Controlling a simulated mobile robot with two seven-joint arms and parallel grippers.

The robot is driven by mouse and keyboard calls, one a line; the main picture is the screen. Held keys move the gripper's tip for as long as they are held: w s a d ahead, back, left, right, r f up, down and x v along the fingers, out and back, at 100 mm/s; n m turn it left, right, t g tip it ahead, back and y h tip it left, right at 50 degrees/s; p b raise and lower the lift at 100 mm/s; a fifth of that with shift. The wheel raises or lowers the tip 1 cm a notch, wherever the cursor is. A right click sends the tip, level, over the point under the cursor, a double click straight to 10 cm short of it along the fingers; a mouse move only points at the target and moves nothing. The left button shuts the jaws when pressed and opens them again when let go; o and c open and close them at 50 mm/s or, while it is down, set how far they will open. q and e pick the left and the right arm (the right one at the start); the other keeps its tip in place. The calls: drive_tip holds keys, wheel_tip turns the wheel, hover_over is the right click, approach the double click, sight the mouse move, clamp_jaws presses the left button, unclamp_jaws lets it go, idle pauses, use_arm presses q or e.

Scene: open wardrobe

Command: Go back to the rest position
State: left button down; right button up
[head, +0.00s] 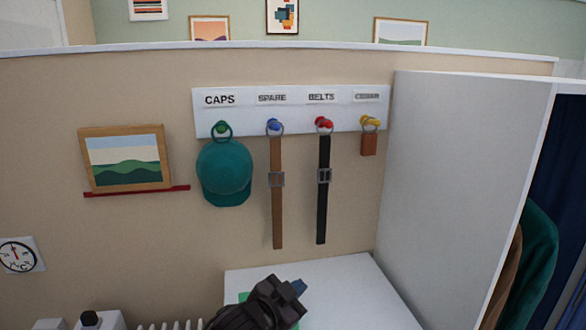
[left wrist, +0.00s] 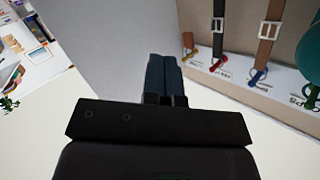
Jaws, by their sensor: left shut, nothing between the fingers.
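My left gripper (head: 298,288) is low in the head view, in front of the white top surface (head: 350,285). In the left wrist view its dark fingers (left wrist: 164,75) are together with nothing between them. The left gripper is well below the hanging items and touches none of them. My right gripper is not in view.
A white peg rail (head: 290,112) holds a teal cap (head: 224,172), a brown belt (head: 277,205), a black belt (head: 322,205) and a cedar block (head: 369,144). The tall white wardrobe side panel (head: 440,190) stands at right. A framed picture (head: 125,160) is at left.

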use_arm(q)
drive_tip(key=s+a+f+n+t+y, duration=0.1)
drive_tip(key=s+a+f+n+y, duration=0.25)
drive_tip(key=a+f, duration=0.45)
drive_tip(key=s+a+f+n+t+y, duration=0.2)
drive_tip(key=s+a+f+n, duration=0.25)
drive_tip(key=a, duration=0.65)
drive_tip(key=s+a+f+n+g+y, duration=0.1)
drive_tip(key=s+a+f+g+y, duration=0.1)
drive_tip(key=s+a+f, duration=0.2)
drive_tip(key=s+a+f+n+g+y+b, duration=0.1)
drive_tip(key=s+a+f+n+g+y, duration=0.1)
drive_tip(key=s+a+f, duration=0.3)
drive_tip(key=s+f, duration=0.4)
drive_tip(key=s, duration=0.4)
drive_tip(key=shift+s+a+f, duration=0.15)
drive_tip(key=shift+s, duration=0.1)
